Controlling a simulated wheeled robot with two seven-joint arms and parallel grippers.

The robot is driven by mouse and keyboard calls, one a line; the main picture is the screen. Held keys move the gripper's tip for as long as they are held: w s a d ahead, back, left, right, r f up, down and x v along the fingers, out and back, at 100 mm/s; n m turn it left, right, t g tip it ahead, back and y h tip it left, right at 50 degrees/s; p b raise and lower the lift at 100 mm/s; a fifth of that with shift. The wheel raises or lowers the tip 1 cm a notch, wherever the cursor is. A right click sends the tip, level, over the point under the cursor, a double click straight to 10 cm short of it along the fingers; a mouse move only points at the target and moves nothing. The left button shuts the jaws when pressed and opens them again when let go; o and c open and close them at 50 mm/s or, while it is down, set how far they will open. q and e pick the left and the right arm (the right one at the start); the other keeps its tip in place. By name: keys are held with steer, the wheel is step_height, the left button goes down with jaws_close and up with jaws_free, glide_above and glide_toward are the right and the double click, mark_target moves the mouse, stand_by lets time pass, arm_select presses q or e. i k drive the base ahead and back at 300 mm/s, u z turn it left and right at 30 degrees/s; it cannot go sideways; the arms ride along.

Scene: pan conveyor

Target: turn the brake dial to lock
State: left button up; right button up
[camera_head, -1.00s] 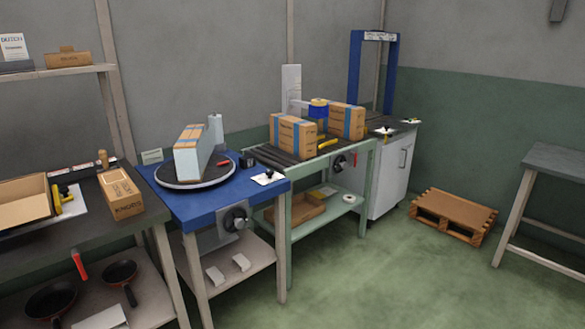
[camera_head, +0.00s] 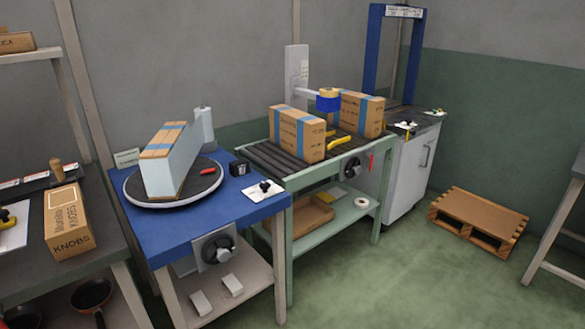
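A black round dial (camera_head: 217,250) on a grey plate is mounted on the front of the blue turntable table (camera_head: 150,245). A second black dial (camera_head: 352,168) is on the front side of the green roller conveyor (camera_head: 276,186), with a red part beside it. I cannot read any lock marking on either dial, nor tell which one is the brake dial. A round turntable (camera_head: 205,187) on the blue table carries a tall box (camera_head: 172,165) with a blue stripe. Neither of my grippers is in view.
Two taped cartons (camera_head: 313,138) (camera_head: 362,115) stand on the conveyor. A small card with a black knob (camera_head: 263,190) lies on the blue table's right corner. A wooden pallet (camera_head: 478,215) lies on the floor at right. The green floor in front of the conveyor is clear.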

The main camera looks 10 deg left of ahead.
mark_target(264, 185)
steer(key=u, duration=0.6)
steer(key=i, duration=1.05)
steer(key=u, duration=0.95)
